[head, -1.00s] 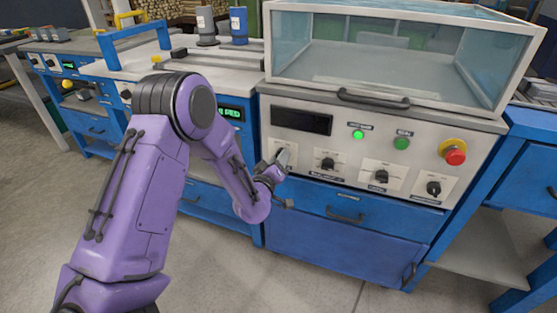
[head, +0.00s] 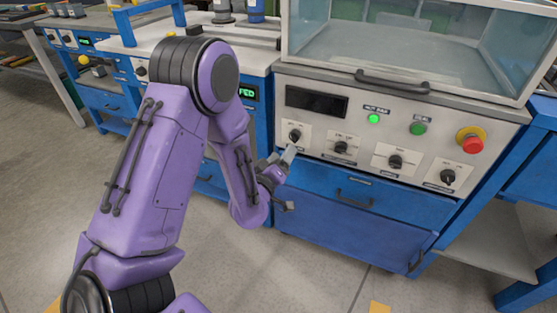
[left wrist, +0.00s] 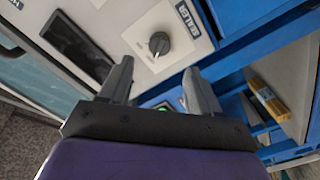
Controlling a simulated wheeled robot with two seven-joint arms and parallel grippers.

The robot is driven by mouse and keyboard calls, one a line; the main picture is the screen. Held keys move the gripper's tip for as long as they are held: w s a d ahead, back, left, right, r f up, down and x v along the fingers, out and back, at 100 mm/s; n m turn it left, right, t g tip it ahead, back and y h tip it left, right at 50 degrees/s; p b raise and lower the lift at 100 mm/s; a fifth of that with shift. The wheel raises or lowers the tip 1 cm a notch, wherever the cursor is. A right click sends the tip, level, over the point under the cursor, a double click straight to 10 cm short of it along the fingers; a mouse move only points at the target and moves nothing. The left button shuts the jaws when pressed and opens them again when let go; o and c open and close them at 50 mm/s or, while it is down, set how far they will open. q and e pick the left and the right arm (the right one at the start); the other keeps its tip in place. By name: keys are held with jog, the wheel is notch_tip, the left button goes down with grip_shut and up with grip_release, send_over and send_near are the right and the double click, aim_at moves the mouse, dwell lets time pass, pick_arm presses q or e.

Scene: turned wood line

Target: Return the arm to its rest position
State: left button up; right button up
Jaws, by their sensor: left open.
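My purple left arm reaches in from the left in the head view. Its left gripper (head: 289,181) is open and empty, in front of and just below the leftmost black knob (head: 295,136) on the machine's control panel. A gap shows between the fingers and that knob. In the left wrist view the open fingers (left wrist: 158,70) point toward a panel with a black knob (left wrist: 159,43), with nothing between them. My right gripper is not in view.
The glass-sided hood (head: 400,40) stands above the panel. A lit green lamp (head: 374,119) and a red stop button (head: 470,141) are on it. Blue drawers (head: 350,225) lie below. A workbench with a blue handle frame stands at the back left. Open floor shows in front.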

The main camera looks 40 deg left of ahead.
pick_arm(q)
jog(key=v, duration=0.3)
jog(key=shift+w, duration=0.1)
dwell(0.3)
jog(key=s+d+f+m+g, duration=0.1)
jog(key=s+f+m+g, duration=0.1)
jog(key=s+f+g, duration=0.45)
jog(key=s+d+f+m+g, duration=0.1)
jog(key=s+f, duration=0.2)
jog(key=f, duration=0.7)
jog(key=s+d+f+m+g, duration=0.1)
jog(key=s+f+g, duration=0.2)
jog(key=s+f, duration=0.35)
jog(key=s+d+f+g, duration=0.1)
jog(key=s+f+g, duration=0.25)
jog(key=s, duration=0.65)
notch_tip(320, 180, up, 16)
jog(key=s+p, duration=0.2)
jog(key=p, duration=1.5)
jog(key=shift+r+m+h, duration=0.15)
jog(key=shift+m+h, duration=0.15)
